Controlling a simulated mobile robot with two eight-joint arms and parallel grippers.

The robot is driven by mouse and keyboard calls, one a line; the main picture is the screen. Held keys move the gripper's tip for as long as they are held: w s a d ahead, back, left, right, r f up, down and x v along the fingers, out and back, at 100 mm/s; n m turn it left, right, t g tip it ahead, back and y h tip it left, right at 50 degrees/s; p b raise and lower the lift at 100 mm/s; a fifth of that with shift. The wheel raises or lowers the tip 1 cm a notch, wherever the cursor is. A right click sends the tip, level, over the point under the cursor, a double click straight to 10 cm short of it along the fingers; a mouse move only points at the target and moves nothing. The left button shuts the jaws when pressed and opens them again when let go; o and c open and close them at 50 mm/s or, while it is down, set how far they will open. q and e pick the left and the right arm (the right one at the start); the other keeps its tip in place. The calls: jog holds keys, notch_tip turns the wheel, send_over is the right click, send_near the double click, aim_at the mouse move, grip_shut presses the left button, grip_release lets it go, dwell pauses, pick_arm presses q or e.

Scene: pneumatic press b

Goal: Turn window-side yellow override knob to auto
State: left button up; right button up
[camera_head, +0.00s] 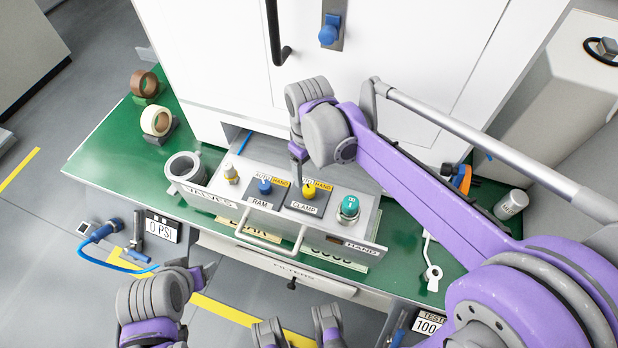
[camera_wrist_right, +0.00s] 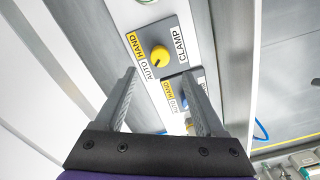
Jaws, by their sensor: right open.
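The yellow knob (camera_head: 309,192) sits on a dark plate marked CLAMP on the grey control panel, with AUTO and HAND labels above it. It also shows in the right wrist view (camera_wrist_right: 159,57), beyond the fingertips; a dark mark shows on its face, but which label it points to is unclear. My right gripper (camera_head: 299,152) is just above and behind the knob row; in the right wrist view the fingers (camera_wrist_right: 160,76) are spread, with nothing between them. No contact with the knob is visible. My left arm's end (camera_head: 205,274) is low, in front of the bench; its jaw state is unclear.
A blue RAM knob (camera_head: 264,187) is left of the yellow one, and a green button (camera_head: 349,206) is right. A front handle bar (camera_head: 262,237) juts out below. Tape rolls (camera_head: 157,121) stand on the green bench. A white cabinet (camera_head: 225,60) rises behind.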

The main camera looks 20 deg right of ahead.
pick_arm(q)
jog(key=shift+r, duration=0.15)
pick_arm(e)
jog(key=shift+r, duration=1.35)
